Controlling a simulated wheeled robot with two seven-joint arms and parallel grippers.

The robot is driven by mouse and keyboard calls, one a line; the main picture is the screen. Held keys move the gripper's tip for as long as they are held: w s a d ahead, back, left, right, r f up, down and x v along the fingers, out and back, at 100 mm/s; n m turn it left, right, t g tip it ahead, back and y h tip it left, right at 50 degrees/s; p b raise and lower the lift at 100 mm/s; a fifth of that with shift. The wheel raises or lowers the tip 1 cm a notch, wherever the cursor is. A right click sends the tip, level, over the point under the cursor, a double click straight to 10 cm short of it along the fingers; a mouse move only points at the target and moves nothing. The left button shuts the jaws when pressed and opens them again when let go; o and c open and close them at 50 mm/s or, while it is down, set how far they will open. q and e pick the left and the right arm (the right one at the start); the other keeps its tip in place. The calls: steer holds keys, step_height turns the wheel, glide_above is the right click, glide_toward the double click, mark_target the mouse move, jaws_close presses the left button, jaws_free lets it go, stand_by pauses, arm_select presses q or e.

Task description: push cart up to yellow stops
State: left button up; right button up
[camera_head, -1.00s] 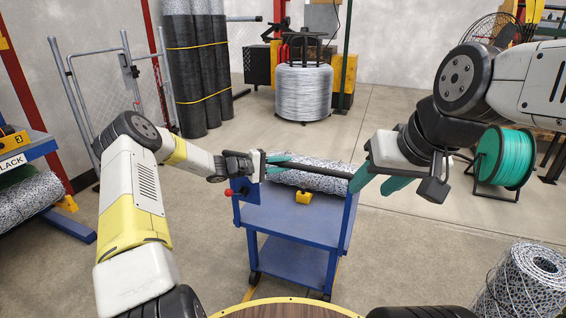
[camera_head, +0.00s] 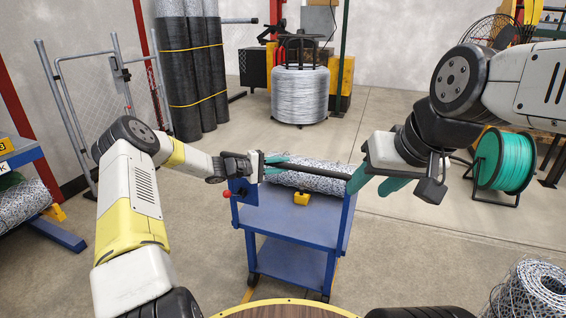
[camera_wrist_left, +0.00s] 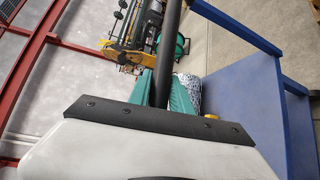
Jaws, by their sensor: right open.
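The blue cart (camera_head: 291,221) stands in front of me with a mesh roll (camera_head: 310,176) and a small yellow block (camera_head: 302,199) on its top shelf.
The blue stand (camera_head: 57,235) holds a mesh roll at far left. A wire coil (camera_head: 300,96) and dark rolls (camera_head: 190,85) stand at the back. A teal spool (camera_head: 505,160) and another mesh roll (camera_head: 533,292) are at right. Floor beyond the cart is clear up to the coil.

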arm_select(q)
steer(key=o, duration=0.4)
steer(key=shift+w, duration=0.1)
steer(key=shift+c, duration=0.2)
steer(key=v, duration=0.7)
steer(key=shift+a+r, duration=0.1)
steer(key=shift+a, duration=0.25)
steer(key=s+d+r+m+g+y, duration=0.3)
steer(key=s+r, duration=0.3)
steer(key=s, duration=0.3)
steer(key=s+d+r+m+g+y, duration=0.2)
steer(key=s+r+m+y, duration=0.1)
steer(key=s+r, duration=0.4)
steer(key=s+a+r+t+y, duration=0.2)
steer(key=s+a+r+y, duration=0.1)
steer(key=s, duration=1)
steer(key=s+a+r+m+t+y, duration=0.1)
steer(key=s+a, duration=0.5)
steer(key=s, duration=0.7)
step_height(320, 180, up, 4)
steer(key=t+y, duration=0.1)
steer(key=y, duration=0.1)
steer(key=shift+f+y, duration=0.15)
steer(key=shift+y, duration=0.15)
